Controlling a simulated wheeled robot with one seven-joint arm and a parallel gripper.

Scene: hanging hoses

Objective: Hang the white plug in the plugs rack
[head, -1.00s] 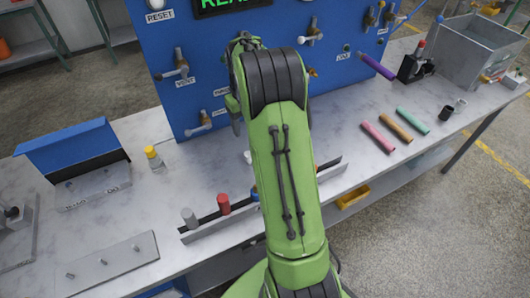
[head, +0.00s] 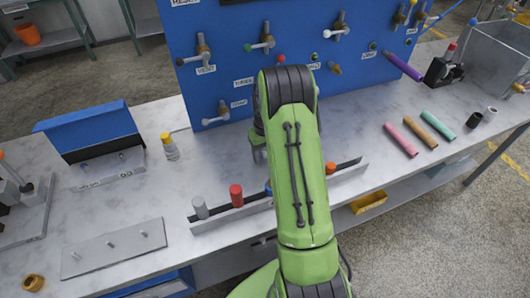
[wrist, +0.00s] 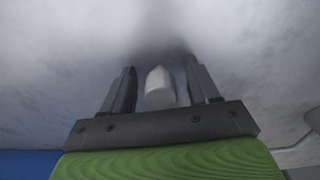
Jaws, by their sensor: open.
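The white plug (wrist: 160,88) stands between the two dark fingers of my gripper (wrist: 160,72) in the wrist view. A gap shows on each side of it, so the fingers are open around it. The plugs rack (head: 237,214) is a long low metal strip along the table front. It holds a grey plug (head: 200,207), a red plug (head: 236,195) and a blue plug (head: 269,187) partly behind my arm. The rack's middle is hidden.
A blue panel (head: 215,95) with valves stands behind. Pink (head: 400,140), orange (head: 421,131) and green (head: 438,124) tubes lie right.

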